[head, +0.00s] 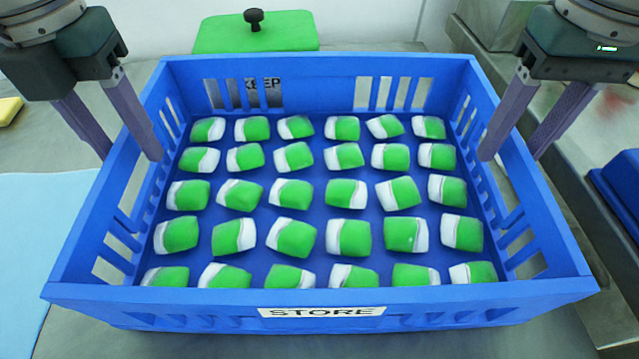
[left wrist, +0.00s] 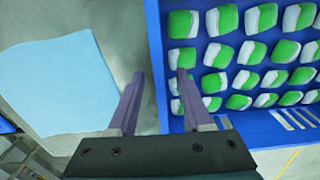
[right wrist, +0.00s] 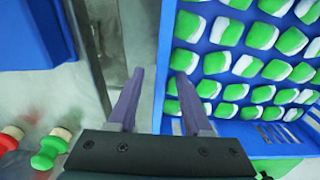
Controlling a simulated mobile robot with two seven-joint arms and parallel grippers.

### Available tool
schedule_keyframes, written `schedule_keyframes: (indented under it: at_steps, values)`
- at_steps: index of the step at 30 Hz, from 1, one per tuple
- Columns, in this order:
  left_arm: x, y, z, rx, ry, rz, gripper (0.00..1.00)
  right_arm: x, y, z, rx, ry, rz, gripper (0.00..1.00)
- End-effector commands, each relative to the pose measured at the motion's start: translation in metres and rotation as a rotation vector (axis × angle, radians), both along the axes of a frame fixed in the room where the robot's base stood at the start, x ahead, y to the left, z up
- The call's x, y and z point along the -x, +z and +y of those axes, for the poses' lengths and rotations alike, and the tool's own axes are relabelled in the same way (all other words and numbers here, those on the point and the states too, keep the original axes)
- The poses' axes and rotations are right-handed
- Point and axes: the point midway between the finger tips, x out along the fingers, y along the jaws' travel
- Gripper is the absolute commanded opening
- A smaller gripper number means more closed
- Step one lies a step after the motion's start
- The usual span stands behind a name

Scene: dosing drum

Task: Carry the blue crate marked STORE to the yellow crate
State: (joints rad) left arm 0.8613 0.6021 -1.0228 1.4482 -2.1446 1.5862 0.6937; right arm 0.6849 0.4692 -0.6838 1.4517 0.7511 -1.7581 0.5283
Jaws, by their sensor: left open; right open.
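The blue crate (head: 330,297) marked STORE stands on the grey worktop in front of me, filled with several rows of green and white pouches (head: 345,195). My left gripper (head: 130,156) is open at its left wall, one finger inside and one outside; the left wrist view shows this wall (left wrist: 158,40) between the fingers. My right gripper (head: 512,156) is open astride the right wall in the same way, also seen in the right wrist view (right wrist: 160,72). Neither gripper is closed on the wall. I see no yellow crate in these views.
A green lid (head: 285,32) with a black knob lies behind the crate. A light blue mat (head: 40,230) is at the left, a small yellow item (head: 9,110) at the left edge. A blue object (head: 622,190) stands at the right. Red and green pieces (right wrist: 50,147) lie right of the crate.

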Motion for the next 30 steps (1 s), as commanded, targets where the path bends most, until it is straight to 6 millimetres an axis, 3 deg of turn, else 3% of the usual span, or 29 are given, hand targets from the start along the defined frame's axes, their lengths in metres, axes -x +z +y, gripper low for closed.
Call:
schedule_keyframes:
  at_steps: [3,9,20,30]
  values:
    - [0.001,-0.020,-0.001,0.001,0.000,0.003,0.50,0.001,-0.020,0.001,-0.001,-0.001,0.004,0.50]
    - [0.000,-0.040,-0.001,0.001,0.000,0.000,0.50,0.000,-0.040,0.000,-0.001,0.000,0.001,0.50]
    - [0.000,-0.045,0.000,0.001,-0.001,-0.001,0.50,0.000,-0.045,0.000,-0.001,0.001,-0.001,0.50]
    - [0.000,-0.045,0.000,0.001,-0.001,-0.001,0.14,0.000,-0.045,0.000,-0.001,0.000,-0.001,0.14]
